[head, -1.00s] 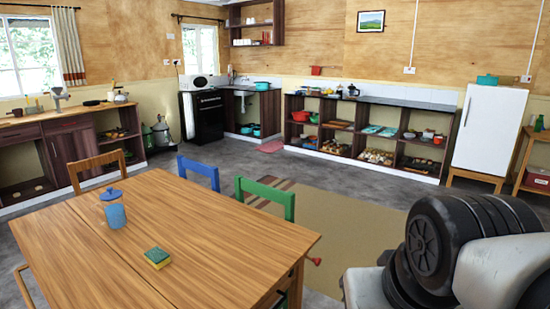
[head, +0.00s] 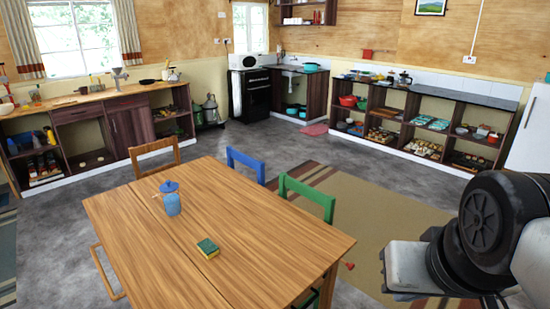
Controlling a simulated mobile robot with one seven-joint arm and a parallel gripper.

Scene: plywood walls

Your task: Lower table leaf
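The wooden table (head: 262,225) stands in front of me in the head view. Its top looks flat and level, with a seam running lengthwise that divides off the left part, the leaf (head: 145,240). A blue lidded mug (head: 172,204) stands near the far end by the seam. A small red knob (head: 349,266) shows below the right edge of the table. My arm's dark and grey links fill the lower right, well apart from the table. My gripper is not in view.
Wooden, blue (head: 246,163) and green (head: 307,194) chairs stand along the table's far and right sides. A striped rug (head: 385,225) lies to the right. Grey floor is clear left of the table. Counters and open shelves line the walls.

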